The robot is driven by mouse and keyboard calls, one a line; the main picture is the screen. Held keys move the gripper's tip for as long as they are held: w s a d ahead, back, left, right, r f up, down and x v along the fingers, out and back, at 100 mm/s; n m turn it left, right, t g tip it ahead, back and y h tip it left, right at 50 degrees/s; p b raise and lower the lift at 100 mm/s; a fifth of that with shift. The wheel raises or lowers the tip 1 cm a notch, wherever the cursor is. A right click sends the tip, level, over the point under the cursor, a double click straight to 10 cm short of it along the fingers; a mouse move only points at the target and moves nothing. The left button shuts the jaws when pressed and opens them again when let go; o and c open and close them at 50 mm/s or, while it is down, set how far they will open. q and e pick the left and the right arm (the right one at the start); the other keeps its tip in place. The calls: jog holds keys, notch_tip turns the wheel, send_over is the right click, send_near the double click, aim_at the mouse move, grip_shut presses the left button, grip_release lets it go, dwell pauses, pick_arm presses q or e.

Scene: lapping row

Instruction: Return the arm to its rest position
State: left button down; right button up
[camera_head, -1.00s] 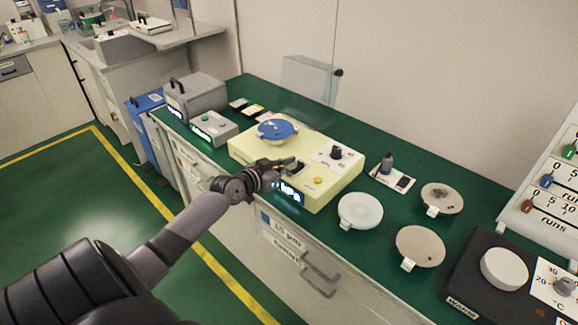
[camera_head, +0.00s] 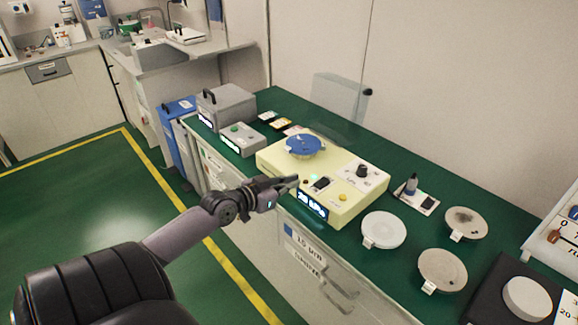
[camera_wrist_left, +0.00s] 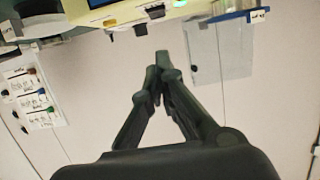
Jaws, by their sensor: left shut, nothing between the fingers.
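My left gripper (camera_head: 290,182) is shut and empty. In the head view it is just in front of the pale yellow machine (camera_head: 336,218), near its front left side, and appears apart from it. In the left wrist view the closed fingertips (camera_wrist_left: 160,62) meet, with the wall behind them. The machine bears a blue disc (camera_head: 304,146), a dark knob (camera_head: 361,170) and a lit display (camera_head: 312,206). A small green light shows on its top. My right gripper is not in view.
The green bench top (camera_head: 405,188) holds a white disc (camera_head: 383,230), two grey discs (camera_head: 442,270) (camera_head: 465,223) and a grey box (camera_head: 226,106). Open green floor (camera_head: 80,220) lies left of the bench.

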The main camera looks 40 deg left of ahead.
pick_arm(q)
jog(key=shift+s, duration=0.3)
dwell(0.5)
jog(key=s+f+n+g+y, duration=0.1)
jog(key=s+f+g, duration=0.35)
jog(key=f, duration=1.15)
jog(key=s+f+n+g+y, duration=0.15)
jog(key=s+f, duration=0.65)
jog(key=f, duration=0.9)
jog(key=s+d+f+m+g, duration=0.1)
jog(key=s+d+f+g, duration=0.1)
jog(key=s+d+f, duration=0.5)
jog(key=s+d+f+m+g+h, duration=0.1)
jog(key=s+d+f+m+g, duration=0.1)
jog(key=s+d+f, duration=0.5)
jog(key=s+d+f+m+g, duration=0.1)
jog(key=s+d+f+g, duration=0.2)
jog(key=s, duration=1.3)
jog(key=d+f, duration=0.3)
jog(key=f, duration=0.1)
jog(key=shift+s+d+f+g, duration=0.15)
jog(key=shift+d+f+g, duration=0.1)
jog(key=shift+d+g, duration=0.15)
